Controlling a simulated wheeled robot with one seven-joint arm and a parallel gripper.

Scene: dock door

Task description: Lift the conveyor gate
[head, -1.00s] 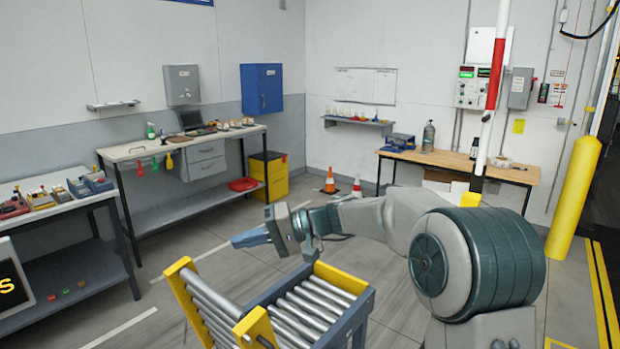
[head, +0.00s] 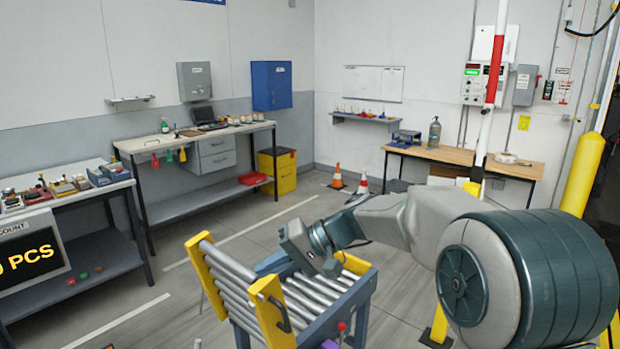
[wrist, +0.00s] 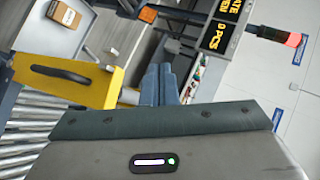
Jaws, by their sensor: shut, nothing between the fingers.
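The conveyor gate (head: 228,280) is a roller section with yellow side rails, tilted up at the left end of the fixed roller conveyor (head: 362,297). A dark handle (head: 283,314) is fixed to its near yellow rail. In the wrist view the yellow rail (wrist: 95,88) and its dark handle (wrist: 61,74) lie left of my fingers. My gripper (wrist: 160,74) is shut and empty, its blue-grey fingers together, apart from the handle.
A bench with parts (head: 62,192) and a count display (head: 32,262) stand at left. A workbench (head: 195,140) lines the back wall. A red-and-white pole (head: 490,100) rises at right. Floor behind the gate is clear.

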